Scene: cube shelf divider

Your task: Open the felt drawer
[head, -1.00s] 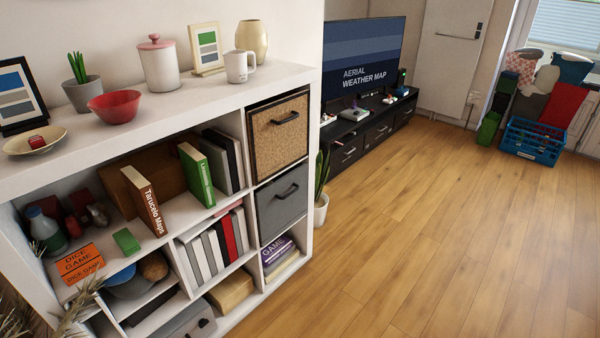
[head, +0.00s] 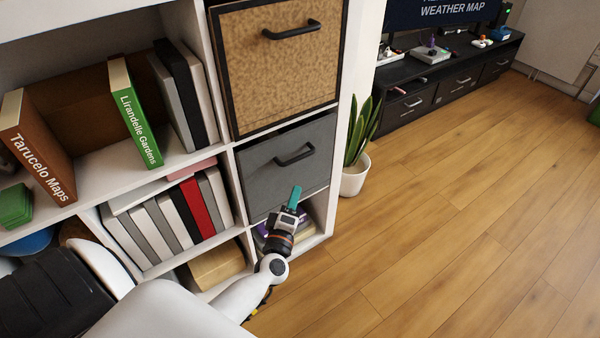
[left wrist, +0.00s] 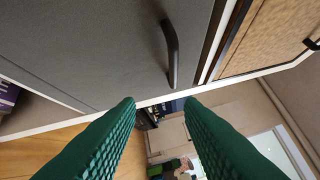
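The grey felt drawer (head: 270,180) sits closed in the shelf's right column, below a cork-fronted drawer. Its dark bar handle (head: 295,155) is on the front. My left gripper (head: 295,198) is in front of the drawer's lower part, below the handle. In the left wrist view, the two green fingers (left wrist: 160,105) are wide apart with nothing between them. There the felt front (left wrist: 100,45) fills the upper left and the handle (left wrist: 172,55) lies beyond the fingertips, apart from them. My right gripper is not in view.
The cork drawer (head: 275,70) is directly above. Books (head: 180,215) fill the compartment to the left. A potted plant (head: 355,165) stands on the floor by the shelf's right side. The wooden floor (head: 450,220) on the right is clear.

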